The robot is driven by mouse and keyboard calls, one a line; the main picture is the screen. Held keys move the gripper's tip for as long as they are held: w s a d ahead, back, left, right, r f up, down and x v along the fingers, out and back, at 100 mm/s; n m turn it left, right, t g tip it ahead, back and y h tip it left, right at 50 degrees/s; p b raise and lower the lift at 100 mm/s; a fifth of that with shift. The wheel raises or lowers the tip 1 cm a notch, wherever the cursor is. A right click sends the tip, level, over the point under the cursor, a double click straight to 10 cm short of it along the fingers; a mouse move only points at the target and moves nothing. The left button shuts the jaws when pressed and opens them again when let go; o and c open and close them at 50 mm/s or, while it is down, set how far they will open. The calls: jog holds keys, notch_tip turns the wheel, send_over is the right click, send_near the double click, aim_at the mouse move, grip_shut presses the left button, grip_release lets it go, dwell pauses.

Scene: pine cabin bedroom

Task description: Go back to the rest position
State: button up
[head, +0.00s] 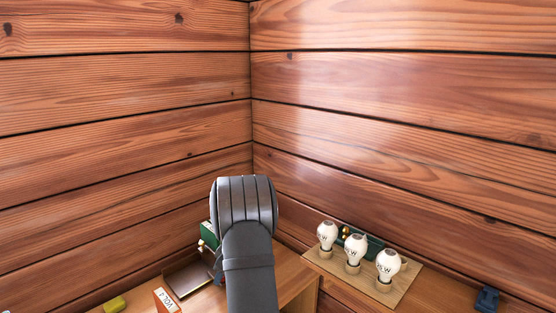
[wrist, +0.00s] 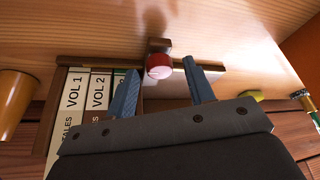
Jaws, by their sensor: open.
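My gripper (wrist: 162,84) shows in the wrist view with its two blue fingers spread apart. Nothing is held between them. A round red-and-white thing (wrist: 159,66) on a brown block lies just beyond the gap between the fingertips; I cannot tell what it is. Books marked VOL 1 (wrist: 75,98) and VOL 2 (wrist: 97,92) stand in a wooden holder left of the fingers. In the head view my dark grey arm rises from the bottom middle, and its bulk hides the gripper.
In the head view, several white bulbs (head: 356,247) stand on a wooden board (head: 412,284), with a green case (head: 374,246) behind. A blue thing (head: 487,299) lies at far right. A VOL 4 book (head: 166,300), brown tray (head: 188,278) and yellow block (head: 115,304) are left. Plank walls form a corner.

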jog(key=shift+n+g, duration=0.3)
jog(key=shift+n, duration=0.5)
jog(key=m, duration=0.2)
jog(key=m+t, duration=0.1)
jog(key=m, duration=0.1)
jog(key=shift+s+a+t+h, duration=0.1)
jog(key=shift+t+h, duration=0.2)
jog(key=shift+m+t+h, duration=0.5)
jog(key=shift+m+t, duration=0.1)
jog(key=shift+m, duration=1.5)
